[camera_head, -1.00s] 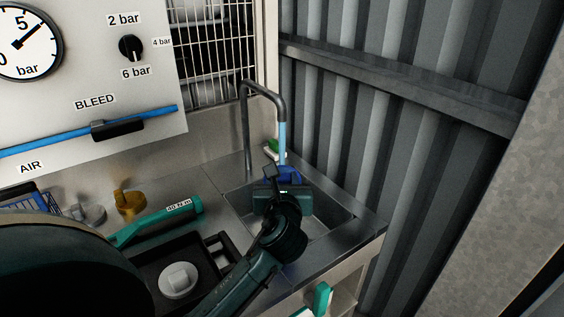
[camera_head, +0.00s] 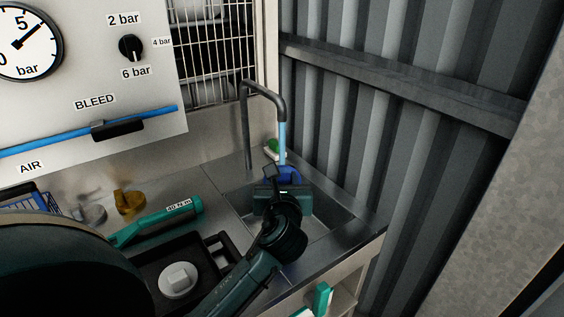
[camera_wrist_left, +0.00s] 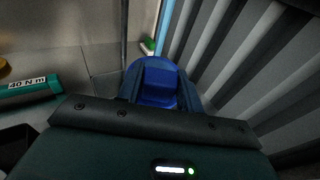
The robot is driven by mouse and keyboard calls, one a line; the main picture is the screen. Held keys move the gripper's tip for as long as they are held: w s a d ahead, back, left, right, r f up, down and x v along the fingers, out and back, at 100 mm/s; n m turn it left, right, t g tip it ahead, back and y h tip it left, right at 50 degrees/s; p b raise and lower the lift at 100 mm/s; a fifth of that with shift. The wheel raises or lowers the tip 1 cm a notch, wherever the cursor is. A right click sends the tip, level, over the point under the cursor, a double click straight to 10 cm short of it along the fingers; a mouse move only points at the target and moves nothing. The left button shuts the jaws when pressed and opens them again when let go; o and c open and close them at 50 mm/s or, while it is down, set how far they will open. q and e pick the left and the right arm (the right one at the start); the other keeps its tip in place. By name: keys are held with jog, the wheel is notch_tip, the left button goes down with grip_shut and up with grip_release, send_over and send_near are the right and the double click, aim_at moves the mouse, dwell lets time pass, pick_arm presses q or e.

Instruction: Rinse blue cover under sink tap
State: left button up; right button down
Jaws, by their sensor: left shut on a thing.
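The blue cover (camera_wrist_left: 160,82) is between the fingers of my left gripper (camera_wrist_left: 158,100) in the left wrist view. My left gripper is shut on it. In the head view the blue cover (camera_head: 290,176) shows partly behind my left gripper (camera_head: 280,180), over the sink basin (camera_head: 322,218). The tap (camera_head: 264,88) arches over the sink, and a light blue water stream (camera_head: 282,143) comes down from its spout onto or just behind the cover. The exact contact is hidden. My right gripper is not in view.
A green-and-white brush-like item (camera_head: 272,148) lies behind the sink. A teal torque tool (camera_head: 160,222), a black tray (camera_head: 215,262) with a light grey knob part (camera_head: 179,280) and a brass fitting (camera_head: 129,201) are left of the sink. A corrugated wall (camera_head: 400,150) stands close on the right.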

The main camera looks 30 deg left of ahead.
aim_at(283, 176)
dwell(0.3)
pick_arm(q)
jog(key=shift+s+d+r, duration=0.45)
jog(key=shift+s+r, duration=0.25)
jog(key=shift+r, duration=0.15)
jog(key=shift+s+d+r, duration=0.5)
jog(key=shift+s+r, duration=0.2)
jog(key=shift+r, duration=0.15)
jog(key=shift+s+d+r, duration=0.45)
jog(key=shift+s+r, duration=0.25)
jog(key=shift+r, duration=0.15)
jog(key=s+d+f+m+t+h, duration=0.2)
jog(key=s+d+f+m+h, duration=0.4)
jog(key=d+f+h, duration=0.2)
jog(key=shift+s+d+f+m+t+h, duration=0.25)
jog(key=shift+s+d+m+t+h, duration=0.15)
jog(key=shift+d+h, duration=0.1)
jog(key=shift+a, duration=0.1)
